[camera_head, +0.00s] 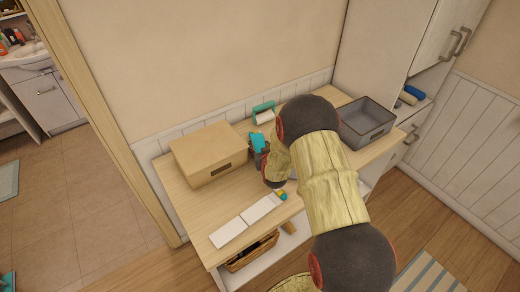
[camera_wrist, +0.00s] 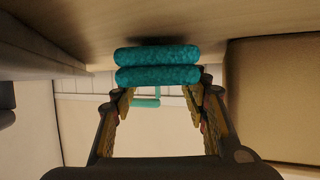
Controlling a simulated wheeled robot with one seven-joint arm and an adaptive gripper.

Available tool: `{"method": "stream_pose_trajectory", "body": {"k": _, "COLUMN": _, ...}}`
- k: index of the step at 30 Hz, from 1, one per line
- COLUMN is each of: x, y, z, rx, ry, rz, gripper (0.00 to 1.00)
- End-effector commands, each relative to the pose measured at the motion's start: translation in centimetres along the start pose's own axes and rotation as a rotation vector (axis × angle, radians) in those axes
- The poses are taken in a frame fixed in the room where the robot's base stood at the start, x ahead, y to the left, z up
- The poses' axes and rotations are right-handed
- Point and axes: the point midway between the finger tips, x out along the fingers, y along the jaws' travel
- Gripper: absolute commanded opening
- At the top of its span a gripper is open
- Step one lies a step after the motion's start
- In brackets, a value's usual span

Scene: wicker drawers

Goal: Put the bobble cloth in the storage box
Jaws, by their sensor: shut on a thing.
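The bobble cloth (camera_wrist: 157,65) is a teal, fuzzy, doubled roll held across my fingertips in the wrist view. It also shows in the head view (camera_head: 258,141), just right of the tan box. My gripper (camera_wrist: 158,82) is shut on it; in the head view my gripper (camera_head: 259,157) is partly hidden behind my arm. A dark shadow lies near the cloth on the wood; I cannot tell how far it is above the tabletop. A grey open bin (camera_head: 376,135), probably the storage box, stands at the table's right end, partly behind my arm.
A closed tan box (camera_head: 207,157) stands at the table's left, close beside my gripper. A teal-framed item (camera_head: 263,108) stands against the back wall. White panels (camera_head: 246,220) and a small blue-and-yellow item (camera_head: 281,195) lie at the front. A wicker basket (camera_head: 252,254) sits below.

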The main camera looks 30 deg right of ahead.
Motion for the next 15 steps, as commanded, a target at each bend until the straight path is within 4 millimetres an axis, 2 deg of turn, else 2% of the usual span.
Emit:
{"method": "stream_pose_trajectory", "body": {"k": 1, "x": 0.31, "y": 0.02, "z": 0.49, "rx": 0.0, "ry": 0.002, "rz": 0.0, "gripper": 0.19}}
{"method": "stream_pose_trajectory", "body": {"k": 13, "x": 0.45, "y": 0.04, "z": 0.82, "rx": 0.0, "ry": 0.004, "rz": 0.0, "gripper": 0.19}}
{"method": "stream_pose_trajectory", "body": {"k": 14, "x": 0.42, "y": 0.04, "z": 0.81, "rx": 0.0, "ry": 0.003, "rz": 0.0, "gripper": 0.46}}
{"method": "stream_pose_trajectory", "body": {"k": 15, "x": 0.4, "y": 0.04, "z": 0.76, "rx": 0.0, "ry": 0.003, "rz": 0.0, "gripper": 0.48}}
